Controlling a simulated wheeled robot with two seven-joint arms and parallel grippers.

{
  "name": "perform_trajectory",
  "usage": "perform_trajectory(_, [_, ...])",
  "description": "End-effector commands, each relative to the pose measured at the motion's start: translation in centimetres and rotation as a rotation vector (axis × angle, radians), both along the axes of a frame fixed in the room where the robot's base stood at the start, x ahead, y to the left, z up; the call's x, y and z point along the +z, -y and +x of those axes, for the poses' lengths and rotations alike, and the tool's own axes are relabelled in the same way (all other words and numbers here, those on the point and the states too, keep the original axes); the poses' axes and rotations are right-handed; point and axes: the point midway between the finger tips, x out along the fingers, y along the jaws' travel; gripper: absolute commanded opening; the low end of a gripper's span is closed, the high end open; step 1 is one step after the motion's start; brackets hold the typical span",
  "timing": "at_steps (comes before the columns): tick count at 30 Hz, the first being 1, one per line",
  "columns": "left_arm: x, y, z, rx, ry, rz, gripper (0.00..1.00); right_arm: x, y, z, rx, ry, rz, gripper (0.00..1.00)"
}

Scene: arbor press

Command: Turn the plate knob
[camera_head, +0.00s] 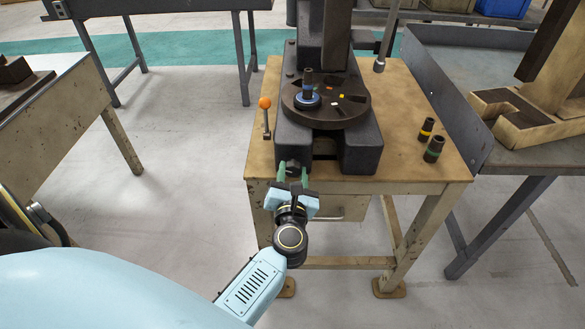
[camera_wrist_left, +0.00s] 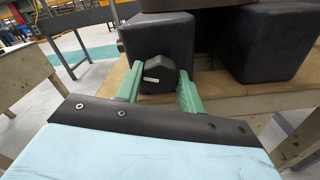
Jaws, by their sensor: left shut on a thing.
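The plate knob (camera_wrist_left: 157,78) is a dark knob with a white line, on the front face of the press base's left foot. In the wrist view the white line lies nearly level, tilted slightly. My left gripper (camera_head: 294,175) is at the front of the press, and its green fingers (camera_wrist_left: 158,87) are on both sides of the knob, shut on it. In the head view the knob is mostly hidden behind the fingers. The round plate (camera_head: 345,109) of the arbor press (camera_head: 322,40) carries a dark cylinder with a blue ring (camera_head: 308,84) and small coloured marks. My right gripper is not in view.
The press stands on a wooden table (camera_head: 400,165). Two dark cylinders, one with a yellow band (camera_head: 426,129) and one with a green band (camera_head: 433,149), stand at right. An orange-tipped lever (camera_head: 265,103) stands left of the press. A grey bench (camera_head: 465,110) adjoins at right.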

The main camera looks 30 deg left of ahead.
Motion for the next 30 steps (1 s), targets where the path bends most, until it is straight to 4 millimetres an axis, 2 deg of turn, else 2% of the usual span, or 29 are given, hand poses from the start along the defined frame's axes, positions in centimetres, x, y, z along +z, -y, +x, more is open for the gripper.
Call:
perform_trajectory(3, [0.3,0.1,0.0,-0.001,-0.061,0.094,0.15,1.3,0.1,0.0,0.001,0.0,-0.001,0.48])
perform_trajectory(15, [0.2,0.0,0.0,0.0,-0.252,0.406,0.15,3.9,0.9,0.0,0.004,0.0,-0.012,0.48])
perform_trajectory(30, [0.0,0.1,0.0,-0.001,-0.386,0.629,0.15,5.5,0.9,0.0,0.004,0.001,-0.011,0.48])
